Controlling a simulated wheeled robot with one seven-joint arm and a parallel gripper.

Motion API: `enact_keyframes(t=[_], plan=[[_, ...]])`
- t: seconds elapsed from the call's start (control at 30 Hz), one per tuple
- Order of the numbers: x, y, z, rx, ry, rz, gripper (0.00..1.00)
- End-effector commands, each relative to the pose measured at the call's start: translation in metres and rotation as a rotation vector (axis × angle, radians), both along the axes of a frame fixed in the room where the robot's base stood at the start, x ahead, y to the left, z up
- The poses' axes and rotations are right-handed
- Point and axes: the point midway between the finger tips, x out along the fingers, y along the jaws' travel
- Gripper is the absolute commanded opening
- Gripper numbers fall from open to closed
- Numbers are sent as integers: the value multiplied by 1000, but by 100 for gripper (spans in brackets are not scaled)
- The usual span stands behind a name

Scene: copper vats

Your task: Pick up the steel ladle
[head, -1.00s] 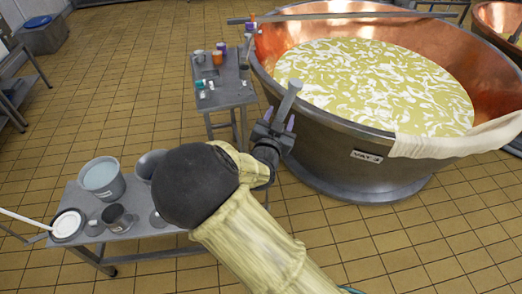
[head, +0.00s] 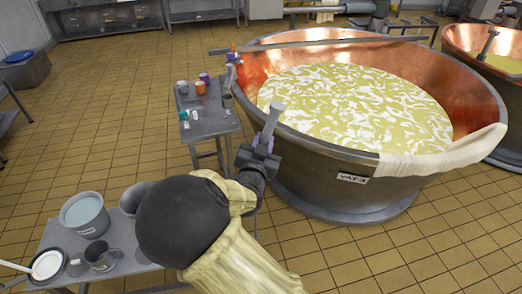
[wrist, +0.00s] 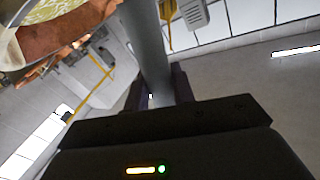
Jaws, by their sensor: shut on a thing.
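My gripper (head: 260,158) is shut on a straight grey metal shaft, which I take to be the handle of the steel ladle (head: 270,123). The shaft points up from the jaws, in front of the near wall of the large copper vat (head: 352,195). In the wrist view the same grey ladle shaft (wrist: 148,45) rises from between the fingers (wrist: 160,92) and runs out of the top of the frame. No ladle bowl can be made out in either view.
A small side table (head: 212,122) with several cups stands left of the vat. A front table (head: 110,280) holds a bucket (head: 85,215), a jug and mugs, partly hidden by my arm. A cloth (head: 440,160) hangs over the vat's rim. The tiled floor at left is open.

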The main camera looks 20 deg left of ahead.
Motion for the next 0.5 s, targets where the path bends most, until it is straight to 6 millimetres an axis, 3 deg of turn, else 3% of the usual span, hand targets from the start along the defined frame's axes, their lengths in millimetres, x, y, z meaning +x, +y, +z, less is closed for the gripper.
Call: enact_keyframes(t=[0.3, 0.5], plan=[[0, 0, 57, 8, -4, 1, 0], [0, 0, 81, 4, -3, 0, 0]])
